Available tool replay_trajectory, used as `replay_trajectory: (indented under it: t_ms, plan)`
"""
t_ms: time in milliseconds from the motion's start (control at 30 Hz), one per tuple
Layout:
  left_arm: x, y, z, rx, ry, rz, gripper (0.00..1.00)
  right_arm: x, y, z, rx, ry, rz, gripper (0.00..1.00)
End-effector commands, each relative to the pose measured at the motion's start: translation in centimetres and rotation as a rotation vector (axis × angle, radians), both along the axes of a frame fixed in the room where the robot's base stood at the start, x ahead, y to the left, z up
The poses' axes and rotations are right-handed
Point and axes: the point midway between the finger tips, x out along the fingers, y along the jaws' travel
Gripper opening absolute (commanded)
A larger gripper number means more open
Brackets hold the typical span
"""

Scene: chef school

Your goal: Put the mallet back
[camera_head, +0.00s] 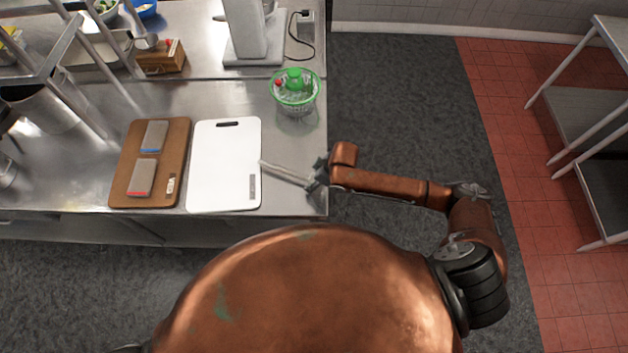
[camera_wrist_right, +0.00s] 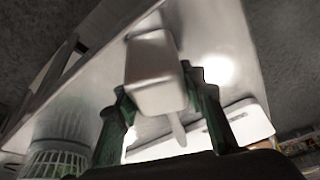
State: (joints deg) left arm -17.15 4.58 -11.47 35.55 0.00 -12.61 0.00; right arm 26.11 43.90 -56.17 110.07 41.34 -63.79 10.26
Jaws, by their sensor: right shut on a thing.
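My right gripper (camera_head: 317,180) is over the right edge of the steel counter. In the wrist view the gripper (camera_wrist_right: 158,105) has its green fingers shut on either side of a pale grey metal block, the mallet's head (camera_wrist_right: 155,75). A thin handle (camera_wrist_right: 178,130) runs away from the block. In the head view the mallet's grey handle (camera_head: 285,173) points left, its end close to the right edge of the white cutting board (camera_head: 225,180). The mallet's head is mostly hidden by the gripper there. My left gripper is not in view.
A green-lidded salad spinner (camera_head: 295,92) stands behind the gripper. A brown board (camera_head: 122,190) with two grey blocks lies left of the white one. A wooden block (camera_head: 162,60) and a white appliance (camera_head: 248,35) stand at the back. Bare counter lies between spinner and gripper.

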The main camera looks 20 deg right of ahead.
Motion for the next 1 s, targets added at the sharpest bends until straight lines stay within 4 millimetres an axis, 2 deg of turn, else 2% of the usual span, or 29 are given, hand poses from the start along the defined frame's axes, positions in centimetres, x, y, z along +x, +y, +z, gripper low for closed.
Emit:
replay_trajectory:
  t_ms: [300, 633, 767, 1000]
  plan:
    - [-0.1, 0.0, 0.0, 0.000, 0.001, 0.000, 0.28, 0.0, 0.0, -0.1, 0.000, 0.001, 0.000, 0.55]
    - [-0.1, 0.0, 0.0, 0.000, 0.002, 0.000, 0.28, 0.0, -0.1, 0.4, 0.000, 0.000, 0.000, 0.55]
    - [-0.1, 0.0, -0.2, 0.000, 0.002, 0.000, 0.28, -0.5, -0.6, 1.9, 0.000, 0.000, 0.000, 0.55]
    - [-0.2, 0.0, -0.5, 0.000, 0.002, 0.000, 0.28, -1.6, -2.2, 6.6, 0.000, -0.002, -0.001, 0.55]
